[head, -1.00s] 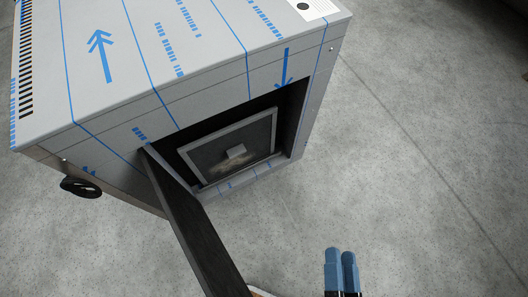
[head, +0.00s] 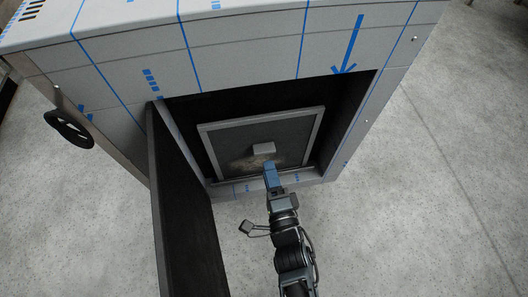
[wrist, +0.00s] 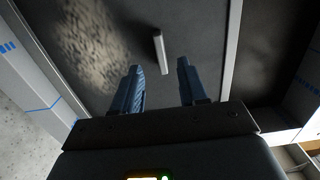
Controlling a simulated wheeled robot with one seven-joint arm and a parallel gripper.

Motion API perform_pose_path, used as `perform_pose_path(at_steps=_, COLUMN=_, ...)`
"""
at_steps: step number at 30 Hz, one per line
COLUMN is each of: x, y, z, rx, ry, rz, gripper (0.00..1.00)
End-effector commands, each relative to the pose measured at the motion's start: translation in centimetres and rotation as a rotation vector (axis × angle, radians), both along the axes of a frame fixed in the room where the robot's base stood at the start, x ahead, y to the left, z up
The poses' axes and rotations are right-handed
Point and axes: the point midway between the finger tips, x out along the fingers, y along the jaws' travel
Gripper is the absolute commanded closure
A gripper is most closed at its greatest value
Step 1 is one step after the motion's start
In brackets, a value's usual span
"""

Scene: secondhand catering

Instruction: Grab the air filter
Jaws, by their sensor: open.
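The air filter (head: 227,143) is a dark square panel with a light grey frame, standing inside the open compartment of a grey cabinet. A small grey block-like handle (head: 263,149) sticks out from its middle, with a pale dusty patch below it. In the wrist view the handle (wrist: 162,52) is a light bar just beyond the fingertips, roughly between them. My gripper (head: 270,168) is in front of the filter's lower middle, just below the handle. In the wrist view my gripper (wrist: 160,72) has its two blue fingers apart with nothing between them.
The cabinet (head: 240,55) has blue printed lines and arrows. Its dark door (head: 185,220) stands open to the left of my arm. A black round knob (head: 69,129) is on the left side. The grey floor (head: 440,200) to the right is clear.

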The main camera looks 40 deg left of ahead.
Motion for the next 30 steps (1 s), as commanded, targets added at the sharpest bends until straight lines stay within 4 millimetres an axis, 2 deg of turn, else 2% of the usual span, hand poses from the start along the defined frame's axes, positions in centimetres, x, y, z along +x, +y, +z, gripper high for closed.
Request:
perform_pose_path(at_steps=7, x=1.3, y=1.5, z=-0.2, rx=0.0, ry=-0.001, rz=0.001, gripper=0.57)
perform_pose_path(at_steps=15, x=3.7, y=4.3, z=-0.2, rx=-0.001, ry=-0.002, rz=0.001, gripper=0.57)
perform_pose_path(at_steps=23, x=3.9, y=4.6, z=0.1, rx=-0.001, ry=0.0, rz=-0.001, gripper=0.57)
perform_pose_path(at_steps=30, x=3.9, y=4.5, z=0.1, rx=-0.001, ry=0.0, rz=-0.001, gripper=0.8)
